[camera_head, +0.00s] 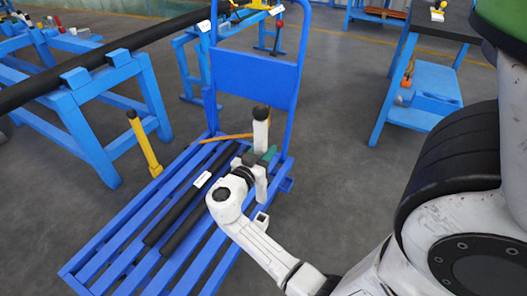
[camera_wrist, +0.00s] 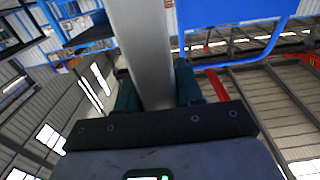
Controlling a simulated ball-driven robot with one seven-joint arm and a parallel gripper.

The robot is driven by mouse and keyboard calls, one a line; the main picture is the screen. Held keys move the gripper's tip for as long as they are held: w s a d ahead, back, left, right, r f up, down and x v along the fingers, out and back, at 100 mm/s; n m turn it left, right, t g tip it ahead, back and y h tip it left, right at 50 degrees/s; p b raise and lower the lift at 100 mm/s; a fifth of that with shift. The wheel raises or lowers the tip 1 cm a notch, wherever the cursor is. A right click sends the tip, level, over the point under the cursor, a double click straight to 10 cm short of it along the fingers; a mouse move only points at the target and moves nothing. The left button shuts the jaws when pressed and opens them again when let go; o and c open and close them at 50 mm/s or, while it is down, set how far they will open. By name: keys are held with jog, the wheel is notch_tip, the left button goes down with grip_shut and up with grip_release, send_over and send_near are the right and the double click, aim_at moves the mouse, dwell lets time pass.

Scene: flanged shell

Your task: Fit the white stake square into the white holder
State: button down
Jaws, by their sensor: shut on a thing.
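The white stake square (camera_head: 260,132) has a black top and stands upright in my gripper (camera_head: 266,158). Its teal fingers are shut on the stake's middle. In the wrist view the pale stake (camera_wrist: 143,50) runs up between the two fingers of my gripper (camera_wrist: 155,85). A small white square piece with a dark opening, apparently the white holder (camera_head: 262,221), is on the blue cart's slats just below the stake's lower end. I cannot tell whether the stake's end touches it or is above it.
The blue slatted cart (camera_head: 109,252) has a tall handle frame (camera_head: 255,75). Two dark bars (camera_head: 185,222) lie along it. A yellow stake with a black top (camera_head: 145,145) stands at its left edge. Blue trestles (camera_head: 110,95) hold a long dark pipe at left.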

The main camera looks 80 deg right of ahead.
jog(key=shift+f+b, duration=0.2)
jog(key=shift+b, duration=0.45)
notch_tip(320, 180, down, 4)
jog(key=b, duration=0.5)
jog(key=shift+f, duration=0.2)
notch_tip(320, 180, down, 6)
jog(key=b, duration=0.7)
jog(key=shift+b, duration=1.45)
dwell(1.2)
